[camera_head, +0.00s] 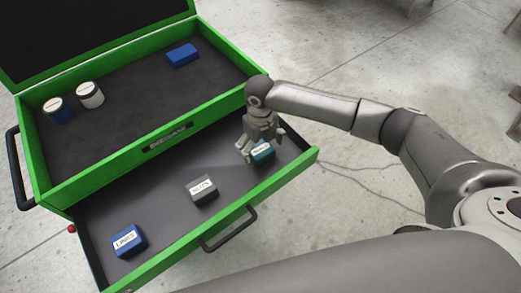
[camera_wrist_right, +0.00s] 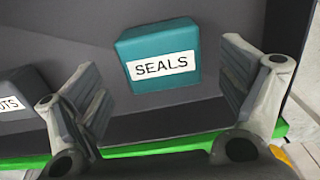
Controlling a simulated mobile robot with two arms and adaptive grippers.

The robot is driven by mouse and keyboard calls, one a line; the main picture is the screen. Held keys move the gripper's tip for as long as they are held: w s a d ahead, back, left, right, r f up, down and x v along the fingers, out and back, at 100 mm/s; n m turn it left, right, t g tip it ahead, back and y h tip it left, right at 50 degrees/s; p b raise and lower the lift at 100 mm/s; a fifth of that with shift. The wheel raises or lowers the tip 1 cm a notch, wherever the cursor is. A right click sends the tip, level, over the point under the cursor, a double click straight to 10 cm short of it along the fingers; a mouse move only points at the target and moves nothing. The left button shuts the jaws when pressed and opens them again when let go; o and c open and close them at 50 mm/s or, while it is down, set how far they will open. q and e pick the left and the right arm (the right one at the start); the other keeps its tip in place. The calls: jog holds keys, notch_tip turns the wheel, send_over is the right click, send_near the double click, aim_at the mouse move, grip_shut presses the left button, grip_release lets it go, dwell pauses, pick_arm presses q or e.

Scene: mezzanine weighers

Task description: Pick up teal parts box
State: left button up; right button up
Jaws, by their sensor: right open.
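The teal parts box (camera_head: 263,154) sits in the right part of the open drawer, partly hidden by my right gripper in the head view. In the right wrist view the teal box (camera_wrist_right: 158,45) shows a white label reading SEALS. My right gripper (camera_head: 260,150) is open above the box. In the right wrist view its two fingers (camera_wrist_right: 165,100) stand apart, one to each side of the box, and nothing is between the tips that I can see as held. My left gripper is not in view.
The open drawer (camera_head: 160,212) also holds a grey NUTS box (camera_head: 203,191) and a blue LINKS box (camera_head: 129,241). The green chest's upper tray (camera_head: 130,120) holds a blue box (camera_head: 182,55) and two jars (camera_head: 89,95). A handle (camera_head: 230,230) sticks out in front.

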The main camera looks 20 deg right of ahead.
aim_at(261, 149)
jog(key=shift+w+f+p, duration=0.2)
jog(key=shift+f+p, duration=0.2)
jog(key=shift+f, duration=1.3)
jog(key=c, duration=1.1)
jog(key=shift+c, duration=0.4)
jog(key=shift+r, duration=0.15)
